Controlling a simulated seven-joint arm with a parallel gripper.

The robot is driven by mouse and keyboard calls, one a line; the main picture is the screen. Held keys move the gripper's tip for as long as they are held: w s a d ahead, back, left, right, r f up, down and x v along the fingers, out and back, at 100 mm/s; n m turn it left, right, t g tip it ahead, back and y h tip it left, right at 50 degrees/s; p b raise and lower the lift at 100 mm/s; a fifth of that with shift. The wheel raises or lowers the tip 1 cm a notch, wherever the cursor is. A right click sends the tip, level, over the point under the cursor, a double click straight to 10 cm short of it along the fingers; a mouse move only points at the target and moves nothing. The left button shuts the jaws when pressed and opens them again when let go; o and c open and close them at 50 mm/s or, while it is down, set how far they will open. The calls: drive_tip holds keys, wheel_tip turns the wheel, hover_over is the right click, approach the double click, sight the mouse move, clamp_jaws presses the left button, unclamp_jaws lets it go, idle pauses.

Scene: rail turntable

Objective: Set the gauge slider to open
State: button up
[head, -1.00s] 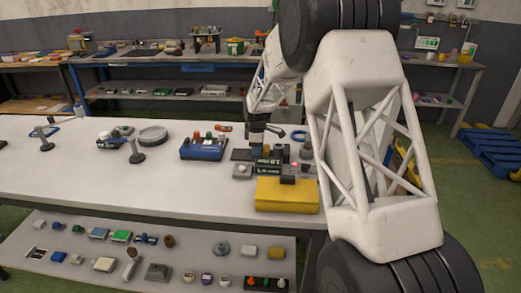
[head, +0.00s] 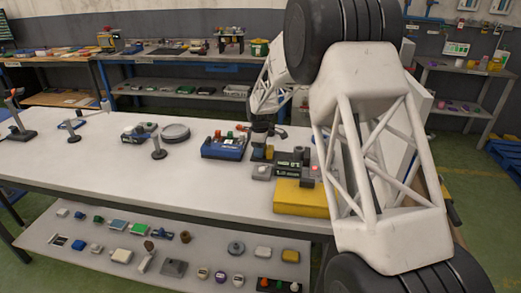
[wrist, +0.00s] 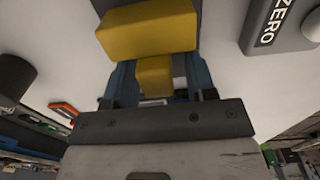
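My gripper (head: 263,153) points down over the workbench, just left of and behind a dark device with a small display (head: 291,160). A grey block marked ZERO (wrist: 284,22) is at the top right of the wrist view, apart from the fingers. I cannot make out for certain which part is the gauge slider or its setting. My arm hides part of the device's right side.
A yellow box (head: 297,199) stands at the bench's front edge before the device. A blue unit with coloured knobs (head: 224,147) stands left of the gripper. A round grey dish (head: 175,132) is farther left. The white bench top (head: 110,180) is clear at front left.

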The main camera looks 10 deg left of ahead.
drive_tip(key=shift+r, duration=0.1)
wheel_tip(320, 180, up, 8)
idle(0.8)
